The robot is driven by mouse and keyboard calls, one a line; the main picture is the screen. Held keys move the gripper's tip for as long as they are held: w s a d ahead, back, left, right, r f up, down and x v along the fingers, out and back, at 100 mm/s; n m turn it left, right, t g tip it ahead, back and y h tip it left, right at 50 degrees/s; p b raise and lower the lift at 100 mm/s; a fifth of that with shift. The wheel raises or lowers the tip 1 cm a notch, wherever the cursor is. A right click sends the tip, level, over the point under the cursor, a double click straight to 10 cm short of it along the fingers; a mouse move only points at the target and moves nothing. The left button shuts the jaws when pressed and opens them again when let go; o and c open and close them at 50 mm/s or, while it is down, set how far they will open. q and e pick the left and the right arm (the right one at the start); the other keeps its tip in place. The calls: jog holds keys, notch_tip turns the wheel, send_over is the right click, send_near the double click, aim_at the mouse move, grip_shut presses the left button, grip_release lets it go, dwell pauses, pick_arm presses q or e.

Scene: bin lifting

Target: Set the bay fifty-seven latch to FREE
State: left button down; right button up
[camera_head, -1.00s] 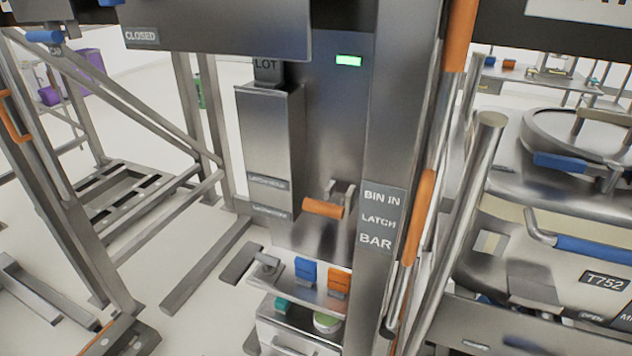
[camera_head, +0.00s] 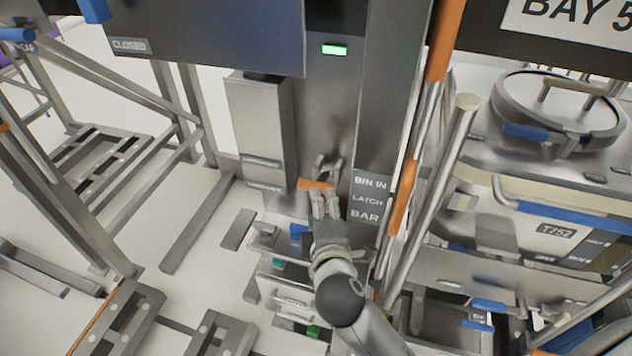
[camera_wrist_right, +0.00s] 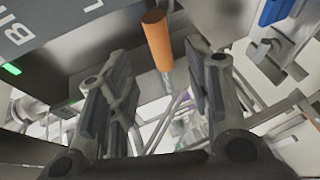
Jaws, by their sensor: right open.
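An orange-gripped latch handle (camera_head: 313,185) sits on a metal bracket on the grey column, left of the label "BIN IN / LATCH / BAR" (camera_head: 369,200). My right gripper (camera_head: 322,204) reaches up from below, its fingers in front of the handle and partly covering it. In the right wrist view, the gripper (camera_wrist_right: 157,72) is open. An orange cylindrical grip (camera_wrist_right: 157,40) shows between and beyond the fingertips; no contact is visible. My left gripper is not in view.
A green-lit display (camera_head: 334,50) is on the column above. A grey box (camera_head: 260,125) stands left of the handle, and a long orange-gripped bar (camera_head: 402,198) to its right. A bin marked T752 (camera_head: 556,231) and a partly cut-off "BAY 5" sign (camera_head: 580,15) are at right.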

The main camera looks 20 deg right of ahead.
aim_at(317, 186)
jog(key=p+x, duration=0.2)
jog(key=x, duration=0.7)
jog(key=shift+s, duration=0.1)
grip_shut()
